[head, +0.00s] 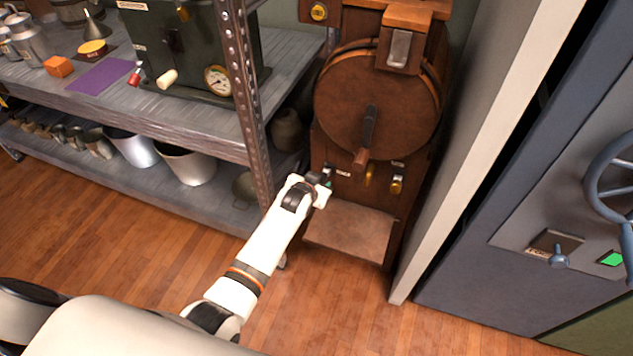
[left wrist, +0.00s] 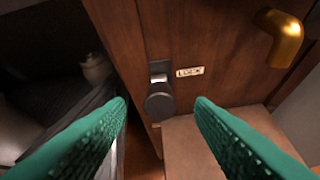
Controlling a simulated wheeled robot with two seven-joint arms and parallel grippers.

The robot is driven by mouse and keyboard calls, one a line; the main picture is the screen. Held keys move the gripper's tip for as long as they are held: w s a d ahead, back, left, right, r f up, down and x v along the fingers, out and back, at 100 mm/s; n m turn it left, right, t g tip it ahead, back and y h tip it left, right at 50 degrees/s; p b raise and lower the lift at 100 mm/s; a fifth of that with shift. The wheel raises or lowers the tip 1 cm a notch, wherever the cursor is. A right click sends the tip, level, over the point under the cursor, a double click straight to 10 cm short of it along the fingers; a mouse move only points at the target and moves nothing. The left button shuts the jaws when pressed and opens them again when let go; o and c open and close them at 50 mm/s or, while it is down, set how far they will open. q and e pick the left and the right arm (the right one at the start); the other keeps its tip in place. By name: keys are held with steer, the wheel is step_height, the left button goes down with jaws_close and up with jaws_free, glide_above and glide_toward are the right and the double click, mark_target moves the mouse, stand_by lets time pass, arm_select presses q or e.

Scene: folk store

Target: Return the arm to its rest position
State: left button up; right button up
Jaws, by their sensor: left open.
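My left arm (head: 262,243) reaches out from the bottom of the head view towards a wooden cabinet machine (head: 378,110). My left gripper (head: 327,184) is at the machine's lower front, beside its left edge. In the left wrist view its two green fingers (left wrist: 160,112) are spread wide with nothing held. A dark round knob (left wrist: 160,103) on a plate shows in the gap, ahead of the fingertips. A small label reading "LOCK" (left wrist: 190,72) is right of it. In the head view my gripper mostly hides this knob. My right gripper is not in view.
A metal shelf (head: 190,113) with a rusty post (head: 246,110) stands close left of the arm. A brass handle (left wrist: 284,36) juts out right of the knob. A wooden ledge (head: 350,230) sticks out below. A blue-grey door with a wheel (head: 600,180) is at right. Floor in front is clear.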

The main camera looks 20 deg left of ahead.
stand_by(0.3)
arm_select(q)
steer(key=s+a+f+g+p, duration=0.1)
steer(key=s+f+g+p, duration=0.15)
steer(key=s+f, duration=0.65)
steer(key=s+f+g+p, duration=0.2)
steer(key=s+f+p, duration=0.25)
steer(key=s, duration=0.95)
steer(key=s+a+f+g+p, duration=0.1)
steer(key=s+f+g+p, duration=0.1)
steer(key=s+f, duration=0.7)
steer(key=s+a+g+p, duration=0.1)
steer(key=s+g+p, duration=0.2)
steer(key=s, duration=2)
steer(key=shift+s+a+p, duration=0.25)
steer(key=shift+a+p, duration=0.05)
steer(key=shift+a, duration=0.05)
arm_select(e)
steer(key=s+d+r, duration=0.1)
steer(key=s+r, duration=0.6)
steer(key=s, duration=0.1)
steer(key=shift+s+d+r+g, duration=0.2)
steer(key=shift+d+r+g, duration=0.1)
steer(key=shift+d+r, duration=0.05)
